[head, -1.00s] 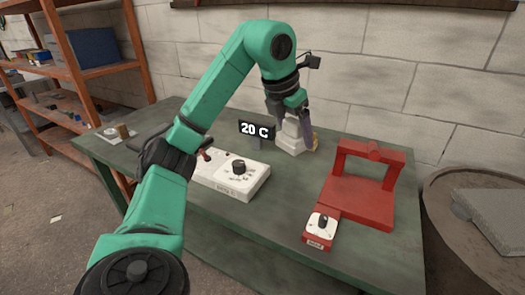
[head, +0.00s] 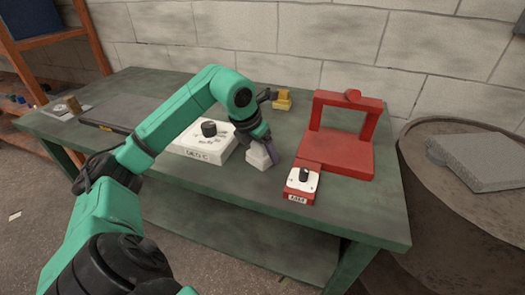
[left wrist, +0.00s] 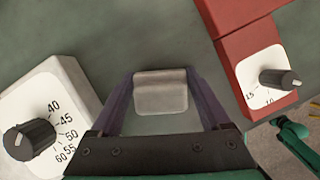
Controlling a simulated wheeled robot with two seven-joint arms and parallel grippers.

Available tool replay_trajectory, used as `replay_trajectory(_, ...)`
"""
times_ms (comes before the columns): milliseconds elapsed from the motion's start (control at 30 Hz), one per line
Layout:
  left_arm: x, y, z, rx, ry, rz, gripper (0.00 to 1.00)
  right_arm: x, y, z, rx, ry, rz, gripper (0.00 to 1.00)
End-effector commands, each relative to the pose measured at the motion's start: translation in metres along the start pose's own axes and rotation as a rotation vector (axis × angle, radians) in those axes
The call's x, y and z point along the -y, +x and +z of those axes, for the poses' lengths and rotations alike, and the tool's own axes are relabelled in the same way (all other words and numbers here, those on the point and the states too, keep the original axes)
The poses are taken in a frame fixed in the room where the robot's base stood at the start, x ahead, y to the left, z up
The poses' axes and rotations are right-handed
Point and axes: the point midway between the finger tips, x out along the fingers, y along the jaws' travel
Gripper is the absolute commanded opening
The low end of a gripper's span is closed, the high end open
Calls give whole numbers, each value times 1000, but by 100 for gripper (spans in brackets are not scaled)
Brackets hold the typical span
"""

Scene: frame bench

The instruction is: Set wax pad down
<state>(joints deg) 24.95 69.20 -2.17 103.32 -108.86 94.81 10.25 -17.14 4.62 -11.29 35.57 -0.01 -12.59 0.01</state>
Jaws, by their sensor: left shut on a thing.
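A pale grey-white block, which I take to be the wax pad (head: 259,159), is held in my left gripper (head: 262,148). It stands roughly upright between the white dial box and the red frame. In the left wrist view the pad (left wrist: 160,94) sits between the two purple fingers of the left gripper (left wrist: 160,100), which press on its sides. Its upper face has a raised ridge. I cannot tell whether its underside touches the green bench (head: 225,195) or hangs just above it. My right gripper is not in view.
The white dial box (head: 205,152) is left of the pad. The red frame (head: 335,155) and its small red dial unit (head: 301,184) are on the right. A yellow block (head: 282,99) stands behind. A dark flat slab (head: 120,112) lies at the left. Bench is clear in front.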

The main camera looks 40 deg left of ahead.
Motion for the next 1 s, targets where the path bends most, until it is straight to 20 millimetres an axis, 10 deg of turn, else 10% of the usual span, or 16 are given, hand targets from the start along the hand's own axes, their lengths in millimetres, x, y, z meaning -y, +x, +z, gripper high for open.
replay_trajectory(100,0,4,-2,-1,0,0,23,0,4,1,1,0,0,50)
replay_trajectory(133,0,3,-1,-1,0,0,88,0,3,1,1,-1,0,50)
replay_trajectory(167,0,3,-1,-1,0,0,99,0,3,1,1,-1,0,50)
replay_trajectory(500,0,-7,1,3,0,1,100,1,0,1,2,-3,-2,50)
replay_trajectory(1000,0,-119,1,1,-1,1,100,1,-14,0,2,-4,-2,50)
